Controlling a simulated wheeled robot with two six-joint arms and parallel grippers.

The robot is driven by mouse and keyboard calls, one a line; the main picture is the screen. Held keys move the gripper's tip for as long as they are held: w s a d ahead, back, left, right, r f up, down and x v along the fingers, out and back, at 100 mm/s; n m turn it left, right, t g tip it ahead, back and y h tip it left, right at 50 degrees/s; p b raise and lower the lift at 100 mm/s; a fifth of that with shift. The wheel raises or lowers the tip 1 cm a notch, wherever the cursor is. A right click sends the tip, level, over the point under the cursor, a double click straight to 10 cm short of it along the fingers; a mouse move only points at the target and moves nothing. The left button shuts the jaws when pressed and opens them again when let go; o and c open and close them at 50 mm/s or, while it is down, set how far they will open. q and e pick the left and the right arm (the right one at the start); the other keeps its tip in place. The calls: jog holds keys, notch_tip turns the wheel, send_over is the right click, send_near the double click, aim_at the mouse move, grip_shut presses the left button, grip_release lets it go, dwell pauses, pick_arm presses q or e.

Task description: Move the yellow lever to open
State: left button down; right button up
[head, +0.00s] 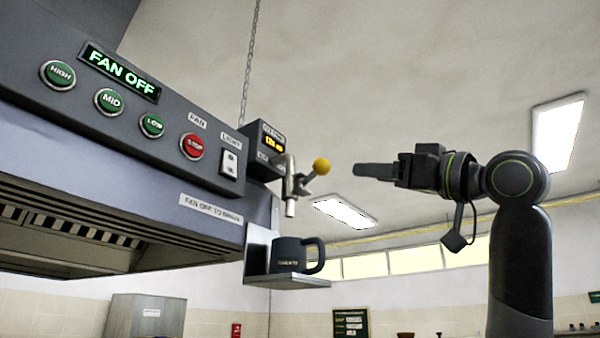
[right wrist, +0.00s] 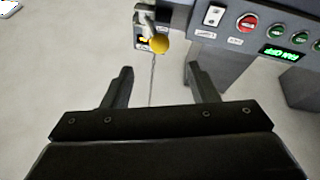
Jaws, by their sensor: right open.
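The yellow lever knob (head: 321,166) sits on a metal tap (head: 290,185) at the right end of the grey hood. The lever points right and slightly up from the tap. My right gripper (head: 356,170) is a short gap to the right of the knob in the head view and does not touch it. In the right wrist view the knob (right wrist: 159,45) lies beyond the fingertips, centred between them. The right gripper (right wrist: 160,72) is open with nothing between its fingers. My left gripper is in neither view.
A dark mug (head: 290,254) stands on a small shelf (head: 290,281) under the tap. The hood (head: 130,150) carries fan buttons, a light switch (head: 229,162) and a lit FAN OFF display (head: 118,71). A chain (head: 250,60) hangs behind. Space around my right arm looks free.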

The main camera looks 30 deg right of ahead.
aim_at(315, 166)
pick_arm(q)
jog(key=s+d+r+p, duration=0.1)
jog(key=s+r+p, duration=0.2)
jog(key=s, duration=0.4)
pick_arm(e)
jog(key=x, duration=0.4)
jog(key=r+p+x, duration=0.1)
jog(key=x, duration=0.3)
jog(key=shift+s+p, duration=0.25)
jog(key=shift+p, duration=0.05)
jog(key=p+x, duration=0.3)
jog(key=x, duration=0.2)
jog(key=shift+w, duration=0.2)
jog(key=shift+w+r+p, duration=0.2)
jog(key=shift+w+p, duration=0.05)
jog(key=shift+p, duration=0.15)
jog(key=shift+w+a, duration=0.3)
jog(key=shift+w, duration=0.5)
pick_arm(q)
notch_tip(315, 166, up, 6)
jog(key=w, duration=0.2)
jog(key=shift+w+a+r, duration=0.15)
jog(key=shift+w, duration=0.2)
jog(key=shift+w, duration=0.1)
pick_arm(e)
jog(key=shift+s, duration=0.1)
